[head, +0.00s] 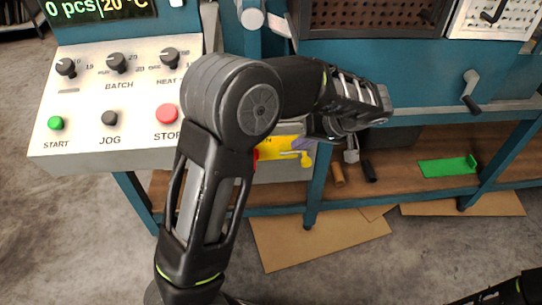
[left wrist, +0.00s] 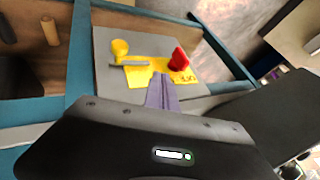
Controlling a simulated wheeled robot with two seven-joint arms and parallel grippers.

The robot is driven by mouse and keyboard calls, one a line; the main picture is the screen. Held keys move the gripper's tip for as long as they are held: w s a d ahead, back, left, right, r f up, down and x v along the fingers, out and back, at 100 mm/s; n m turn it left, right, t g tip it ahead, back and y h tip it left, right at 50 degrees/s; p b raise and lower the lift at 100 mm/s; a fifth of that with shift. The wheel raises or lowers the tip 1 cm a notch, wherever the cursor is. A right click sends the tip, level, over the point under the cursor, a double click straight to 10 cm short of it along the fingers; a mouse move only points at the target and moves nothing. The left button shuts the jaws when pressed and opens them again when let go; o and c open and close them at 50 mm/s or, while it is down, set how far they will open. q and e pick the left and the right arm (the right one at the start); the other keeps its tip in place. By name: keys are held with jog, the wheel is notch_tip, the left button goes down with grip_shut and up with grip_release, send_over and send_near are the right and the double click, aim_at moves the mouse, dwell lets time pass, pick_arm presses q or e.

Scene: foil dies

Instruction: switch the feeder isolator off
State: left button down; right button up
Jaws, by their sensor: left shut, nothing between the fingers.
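The feeder isolator is a grey box (left wrist: 106,77) with a yellow plate (left wrist: 138,78) and a red handle (left wrist: 179,58) in the left wrist view. Small dark lettering sits below the handle on the plate, too small to read surely. A yellow knob-like piece (left wrist: 120,47) with a grey bar stands beside the handle. In the head view my left arm hides most of the box; part of the yellow plate (head: 268,153) shows. My left gripper (left wrist: 161,80) has purple fingers, shut and empty, over the plate's edge near the handle; contact is unclear. My right gripper is out of view.
A control panel (head: 90,150) with START, JOG and STOP buttons is at the left. A crank handle (head: 471,90) sticks out at the right. A green piece (head: 447,167) lies on the wooden shelf below. Cardboard (head: 315,240) lies on the floor.

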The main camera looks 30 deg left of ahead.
pick_arm(q)
jog(key=shift+s+a+n, duration=0.1)
jog(key=shift+s+n, duration=0.1)
jog(key=shift+n, duration=0.2)
jog(key=shift+f, duration=0.1)
jog(key=a+f, duration=0.2)
jog(key=a, duration=0.1)
jog(key=s+a+f+b, duration=0.1)
jog(key=a+f, duration=0.2)
jog(key=s+a+f, duration=0.1)
jog(key=a+f, duration=0.1)
jog(key=a, duration=0.1)
jog(key=shift+s+a+f, duration=0.1)
jog(key=shift+s+f, duration=0.1)
jog(key=shift+f, duration=0.2)
